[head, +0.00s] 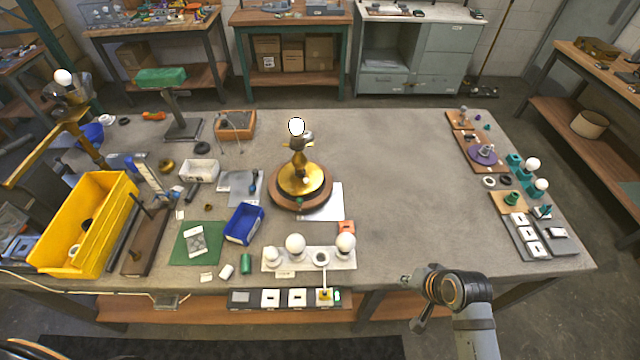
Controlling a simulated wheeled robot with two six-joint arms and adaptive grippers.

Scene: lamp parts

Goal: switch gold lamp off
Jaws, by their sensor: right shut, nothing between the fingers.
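The gold lamp (298,182) stands upright near the middle of the table, with a gold body on a round brown wooden base (283,201). Its round bulb (296,127) on top looks bright white. A small green spot shows on the front of the base. My right gripper (414,322) is shut and empty at the table's front edge, to the right of and well in front of the lamp, touching nothing that I can see. My left gripper is not in view.
A white board with round bulbs (296,244) and a strip of switch plates (270,298) lie in front of the lamp. A blue bin (244,224) and a yellow bin (62,262) are left. The table right of the lamp is clear up to parts along the right edge.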

